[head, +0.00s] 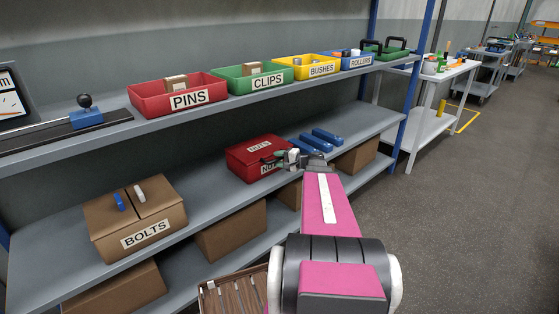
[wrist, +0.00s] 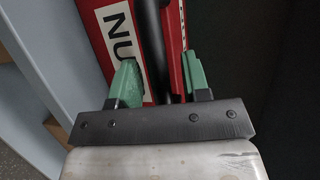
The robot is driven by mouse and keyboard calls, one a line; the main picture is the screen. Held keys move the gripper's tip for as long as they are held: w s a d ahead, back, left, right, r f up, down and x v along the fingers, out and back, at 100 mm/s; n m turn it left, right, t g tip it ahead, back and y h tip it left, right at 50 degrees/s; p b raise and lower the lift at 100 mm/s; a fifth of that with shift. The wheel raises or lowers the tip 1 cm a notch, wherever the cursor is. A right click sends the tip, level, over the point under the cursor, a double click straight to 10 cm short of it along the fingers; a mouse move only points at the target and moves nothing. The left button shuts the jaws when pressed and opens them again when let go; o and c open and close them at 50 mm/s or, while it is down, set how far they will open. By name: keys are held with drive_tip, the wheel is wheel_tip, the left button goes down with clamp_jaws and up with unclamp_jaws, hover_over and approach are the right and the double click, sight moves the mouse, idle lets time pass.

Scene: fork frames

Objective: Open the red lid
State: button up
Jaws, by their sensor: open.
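The red box (head: 243,161) stands on the middle shelf, its red lid (head: 258,145) lying flat on top and looking shut. White labels show on lid and front; the front one is partly hidden by my gripper. My gripper (head: 283,158) is at the box's right front corner. In the wrist view, its two green fingers (wrist: 161,78) are apart, with a dark bar (wrist: 154,40), perhaps a handle, between them. The red face (wrist: 176,30) with a white "NU" label (wrist: 122,30) is just beyond. Whether the fingers touch the bar I cannot tell.
Blue blocks (head: 317,141) lie right of the red box. A cardboard BOLTS box (head: 133,222) stands to the left. The upper shelf (head: 235,98) with several coloured bins runs above my gripper. The shelf between the BOLTS box and the red box is clear.

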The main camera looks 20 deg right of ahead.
clamp_jaws()
drive_tip(key=shift+r, duration=0.1)
drive_tip(key=shift+r, duration=0.4)
drive_tip(key=w+a+r+g+h, duration=0.1)
drive_tip(key=w+r+g, duration=0.1)
drive_tip(key=r, duration=0.5)
drive_tip(key=w+a+r+m+g+h, duration=0.1)
drive_tip(key=w+r+g+h, duration=0.1)
drive_tip(key=r, duration=0.5)
drive_tip(key=shift+w+m+g, duration=0.3)
drive_tip(key=shift+w+g, duration=0.3)
drive_tip(key=shift+w, duration=0.1)
